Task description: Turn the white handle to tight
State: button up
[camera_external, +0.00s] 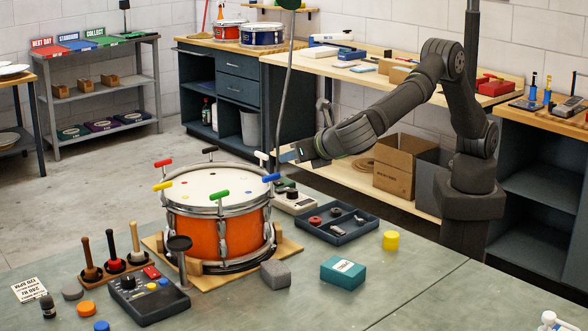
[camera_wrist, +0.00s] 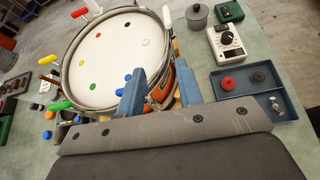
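The orange drum (camera_external: 225,235) stands on a wooden board, with coloured handles around its rim. The white handle (camera_external: 261,157) is at the far right of the rim. In the wrist view the white handle (camera_wrist: 167,16) points up at the top right of the drum, apart from the fingers. My gripper (camera_external: 289,154) hangs in the air just right of the white handle in the external view. In the wrist view my gripper (camera_wrist: 159,80) has two blue fingers spread apart with nothing between them. It is open and empty.
A white device (camera_external: 294,201) and a dark tray (camera_external: 337,229) lie right of the drum. A teal box (camera_external: 343,273) and yellow cylinder (camera_external: 390,240) stand nearby.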

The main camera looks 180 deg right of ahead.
jog(key=r+g, duration=0.1)
send_near(256, 156)
jog(key=x, duration=1)
jog(key=shift+s+a, duration=0.2)
jog(key=shift+s, duration=0.05)
grip_shut()
